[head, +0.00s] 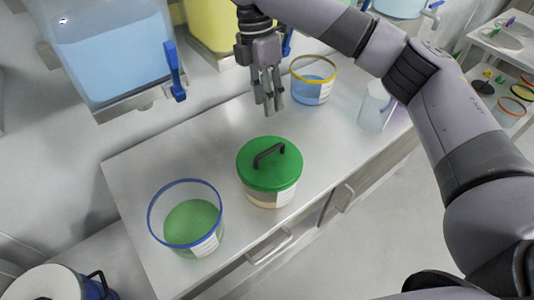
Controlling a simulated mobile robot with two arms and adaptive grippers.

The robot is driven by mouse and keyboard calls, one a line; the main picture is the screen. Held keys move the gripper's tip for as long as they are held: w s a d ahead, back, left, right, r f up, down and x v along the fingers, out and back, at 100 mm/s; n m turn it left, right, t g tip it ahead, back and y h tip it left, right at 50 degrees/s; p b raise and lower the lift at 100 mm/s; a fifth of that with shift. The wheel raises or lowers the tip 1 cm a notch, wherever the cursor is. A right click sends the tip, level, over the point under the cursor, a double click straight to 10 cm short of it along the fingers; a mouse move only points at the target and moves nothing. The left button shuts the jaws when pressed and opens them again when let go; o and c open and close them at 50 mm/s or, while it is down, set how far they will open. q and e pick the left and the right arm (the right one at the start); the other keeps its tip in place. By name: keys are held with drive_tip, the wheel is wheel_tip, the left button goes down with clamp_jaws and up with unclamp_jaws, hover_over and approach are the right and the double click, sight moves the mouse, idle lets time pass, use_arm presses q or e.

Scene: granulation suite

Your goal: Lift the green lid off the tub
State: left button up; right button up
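The green lid (270,163) sits on a clear tub (266,198) with pale contents and a white label, on the bench top. The lid has a dark arched handle (269,153) on top. My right gripper (268,105) hangs fingers-down above the bench, behind the tub in the picture and apart from the lid. Its fingers show a narrow gap with nothing between them. My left gripper is not in view.
On the bench (140,177), a blue-rimmed tub with green contents (190,222) stands left of the lidded tub. A yellow-rimmed tub (312,84) and a clear container (375,108) stand farther back. A blue-filled hopper (108,50) overhangs the left. Shelves (500,45) stand far right.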

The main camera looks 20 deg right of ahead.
hover_over(273, 147)
drive_tip(key=w, duration=0.1)
wheel_tip(273, 147, down, 6)
drive_tip(key=r, duration=0.1)
drive_tip(key=f+p, duration=0.1)
drive_tip(key=f, duration=0.2)
drive_tip(key=shift+a+f, duration=0.1)
drive_tip(key=shift+a, duration=0.1)
drive_tip(key=shift+s+d+f+p, duration=0.15)
drive_tip(key=shift+f+p, duration=0.25)
drive_tip(key=shift+f, duration=0.45)
drive_tip(key=f, duration=0.1)
drive_tip(key=f+p, duration=0.1)
drive_tip(key=f, duration=0.1)
drive_tip(key=shift+s+f, duration=0.3)
drive_tip(key=shift+f, duration=0.35)
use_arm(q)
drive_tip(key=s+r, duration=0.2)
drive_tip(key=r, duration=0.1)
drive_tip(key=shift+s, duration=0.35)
use_arm(e)
drive_tip(key=shift+f, duration=0.1)
drive_tip(key=c, duration=0.8)
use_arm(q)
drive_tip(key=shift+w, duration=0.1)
use_arm(e)
clamp_jaws()
